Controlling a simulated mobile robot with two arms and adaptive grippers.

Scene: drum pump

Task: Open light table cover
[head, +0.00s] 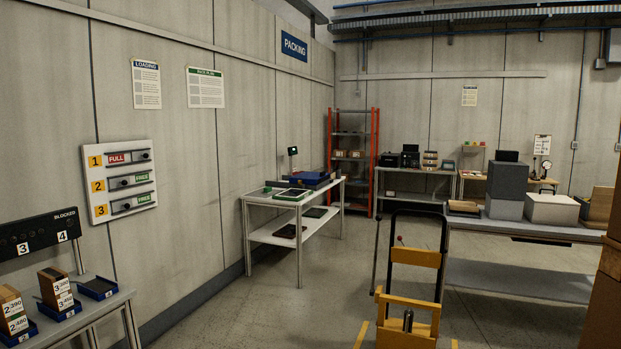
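Neither of my grippers is in the head view. No object here can be surely identified as the light table or its cover. A flat panel with a pale top and green edge (293,194) lies on a white two-level table (270,203) against the left wall. It is small in view, and I cannot tell whether it has a cover. A dark blue, box-like item (312,179) sits just behind it on the same table. A small display with a green screen (292,151) stands at the back.
A yellow hand truck (408,305) stands on the floor in front. A grey table (530,230) with boxes is on the right, brown boxes (602,300) at the right edge. A bench with blue trays (98,288) is at left. Floor between bench and hand truck is clear.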

